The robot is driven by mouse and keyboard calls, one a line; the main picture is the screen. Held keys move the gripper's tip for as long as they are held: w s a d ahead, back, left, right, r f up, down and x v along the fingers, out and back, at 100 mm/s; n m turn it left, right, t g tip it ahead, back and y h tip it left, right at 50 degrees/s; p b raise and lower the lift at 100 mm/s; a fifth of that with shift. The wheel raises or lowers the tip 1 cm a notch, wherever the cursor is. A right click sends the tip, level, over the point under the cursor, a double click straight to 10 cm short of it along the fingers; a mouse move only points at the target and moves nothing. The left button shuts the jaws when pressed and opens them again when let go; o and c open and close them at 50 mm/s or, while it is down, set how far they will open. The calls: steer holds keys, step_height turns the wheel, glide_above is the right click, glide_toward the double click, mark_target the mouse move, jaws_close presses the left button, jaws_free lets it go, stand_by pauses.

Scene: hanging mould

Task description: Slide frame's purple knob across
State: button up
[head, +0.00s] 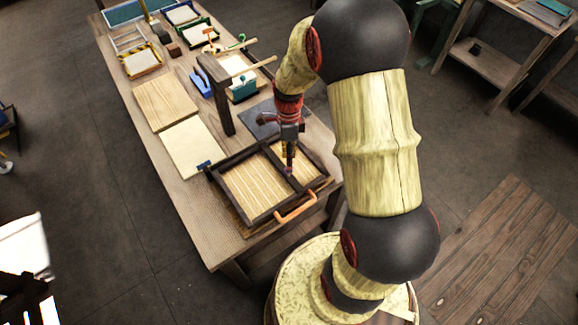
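The dark wooden frame (229,199) lies at the near end of the long workbench. It has a slatted light-wood inside and a dark bar (275,161) across it. My gripper (289,167) points down over the frame, at or just above the dark bar. Its fingers are small and dark here, so I cannot tell whether they are open or shut, or whether they touch anything. I cannot make out a purple knob; the spot under my gripper is partly hidden by the fingers.
An orange handle (297,208) is at the frame's near edge. A dark wooden post with an arm (219,95) stands behind the frame. Pale boards (190,146) lie to the left, and trays and tools fill the far end. The bench (196,211) is bare left of the frame.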

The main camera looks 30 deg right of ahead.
steer(key=shift+s+a+f, duration=0.1)
steer(key=shift+s+f, duration=0.05)
steer(key=shift+f, duration=0.85)
steer(key=shift+s+a+f, duration=0.1)
steer(key=shift+s+f, duration=0.05)
steer(key=shift+f, duration=0.8)
steer(key=shift+c, duration=0.4)
jaws_close()
